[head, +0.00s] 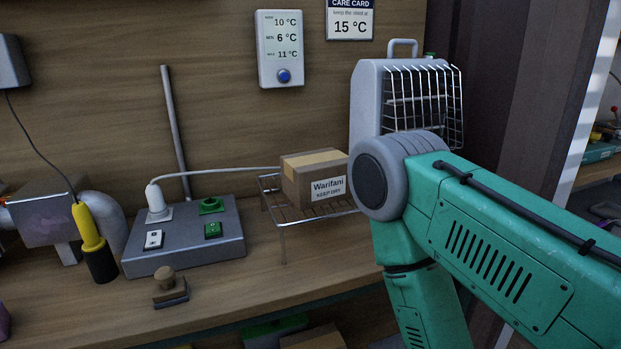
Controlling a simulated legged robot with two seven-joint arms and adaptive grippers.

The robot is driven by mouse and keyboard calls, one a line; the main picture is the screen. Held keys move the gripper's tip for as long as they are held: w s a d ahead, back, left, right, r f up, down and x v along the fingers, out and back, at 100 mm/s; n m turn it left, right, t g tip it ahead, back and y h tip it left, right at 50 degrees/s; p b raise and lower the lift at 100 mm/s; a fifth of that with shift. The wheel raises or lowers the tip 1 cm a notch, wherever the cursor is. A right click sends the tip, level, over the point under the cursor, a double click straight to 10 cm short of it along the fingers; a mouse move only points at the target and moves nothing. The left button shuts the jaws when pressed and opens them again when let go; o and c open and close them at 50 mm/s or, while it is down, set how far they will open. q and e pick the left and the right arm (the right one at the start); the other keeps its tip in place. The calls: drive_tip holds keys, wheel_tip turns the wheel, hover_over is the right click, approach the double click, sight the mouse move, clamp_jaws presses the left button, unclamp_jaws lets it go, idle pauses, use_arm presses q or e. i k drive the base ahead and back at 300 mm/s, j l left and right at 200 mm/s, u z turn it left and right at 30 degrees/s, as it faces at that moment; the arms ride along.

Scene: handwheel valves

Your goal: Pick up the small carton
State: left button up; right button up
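The small carton (314,180) is a brown cardboard box with tan tape on top and a white label reading "Warifani" and "keep dry". It sits upright on a low wire rack (283,223) on the wooden bench. My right arm comes in from the right, and its green links and grey joint stand in front of the area right of the carton. The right gripper is below the picture or hidden, and my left gripper is not in view either.
A grey socket box (190,240) with a white plug and cable stands left of the rack.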

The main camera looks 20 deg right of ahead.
sight(317, 177)
drive_tip(key=i+j+z, duration=0.1)
drive_tip(key=j+z, duration=0.15)
drive_tip(key=z, duration=0.2)
drive_tip(key=j+z, duration=0.3)
drive_tip(key=z, duration=0.15)
